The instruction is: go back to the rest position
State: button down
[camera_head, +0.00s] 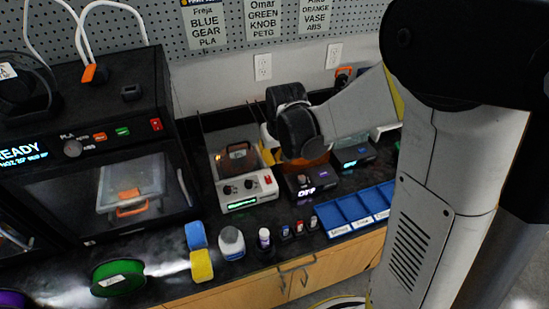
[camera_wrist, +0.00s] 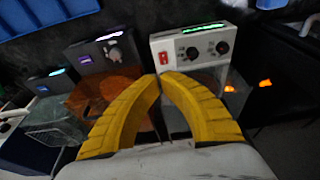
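My gripper (camera_wrist: 163,80) shows in the wrist view as two curved yellow fingers whose tips meet or nearly meet, with nothing seen between them. It hangs above the bench equipment, in front of a white control box (camera_wrist: 195,48) with a red switch and two knobs. In the head view my arm reaches in from the right, and its dark wrist joints hide most of the gripper. The same white control box (camera_head: 247,192) stands just left of the wrist there. An orange translucent part (camera_head: 308,170) shows below the wrist.
A large black printer (camera_head: 85,150) fills the left. A dark box reading OFF (camera_head: 312,185) and another dark box (camera_head: 352,156) stand near my wrist. Blue bins (camera_head: 352,212), small bottles (camera_head: 264,238), a sponge (camera_head: 201,265) and a green spool (camera_head: 118,278) line the front edge.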

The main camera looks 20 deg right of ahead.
jog(key=s+r+t+b, duration=0.2)
jog(key=s+r, duration=0.2)
jog(key=s, duration=0.4)
jog(key=s+r+t+b, duration=0.1)
jog(key=s+r, duration=0.4)
jog(key=s, duration=0.4)
jog(key=shift+s+a+r+t+b, duration=0.2)
jog(key=shift+s+a+t+b, duration=0.05)
jog(key=shift+a+t+b, duration=0.15)
